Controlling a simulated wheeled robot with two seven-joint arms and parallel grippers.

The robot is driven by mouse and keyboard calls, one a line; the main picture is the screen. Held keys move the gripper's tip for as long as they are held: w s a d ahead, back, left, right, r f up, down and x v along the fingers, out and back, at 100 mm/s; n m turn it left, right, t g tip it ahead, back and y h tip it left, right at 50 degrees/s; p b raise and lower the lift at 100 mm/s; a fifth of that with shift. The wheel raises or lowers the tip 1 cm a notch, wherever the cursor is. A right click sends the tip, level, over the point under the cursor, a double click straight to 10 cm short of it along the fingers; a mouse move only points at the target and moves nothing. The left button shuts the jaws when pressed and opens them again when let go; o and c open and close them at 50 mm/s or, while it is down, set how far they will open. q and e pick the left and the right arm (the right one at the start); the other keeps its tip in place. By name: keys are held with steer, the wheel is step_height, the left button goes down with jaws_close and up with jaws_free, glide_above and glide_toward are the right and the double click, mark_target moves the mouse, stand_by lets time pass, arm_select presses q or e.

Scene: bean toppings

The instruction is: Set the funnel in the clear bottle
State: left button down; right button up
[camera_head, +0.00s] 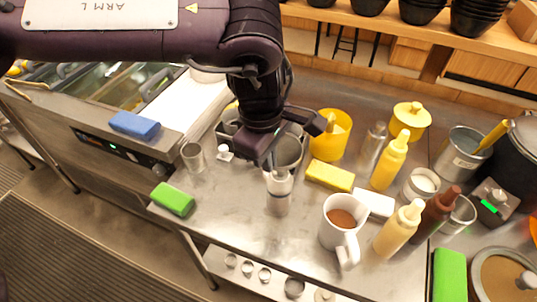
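My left gripper (290,142) reaches down over the counter from the top, its two dark fingers spread apart. A grey metal funnel-like piece (289,153) shows between and below the fingers, partly hidden by them. Its narrow end points down toward a clear bottle (278,204) with a pale top, which stands upright on the steel counter. The piece appears to be at the bottle's mouth, but I cannot tell how deep it sits or whether a finger touches it. My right gripper is not in view.
A yellow sponge (330,176), yellow container (331,137) and mug (342,222) stand to the right on the steel counter (235,220). Sauce bottles (398,229) crowd farther right. A green sponge (173,199) and small glass (194,158) lie left. The front-left counter is clear.

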arm_select(q)
steer(key=shift+f, duration=0.15)
steer(key=shift+f+b, duration=0.5)
steer(key=shift+f, duration=0.25)
steer(key=c, duration=2.1)
jaws_free()
steer(key=o, duration=0.5)
steer(key=shift+o, duration=0.5)
steer(key=o, duration=0.4)
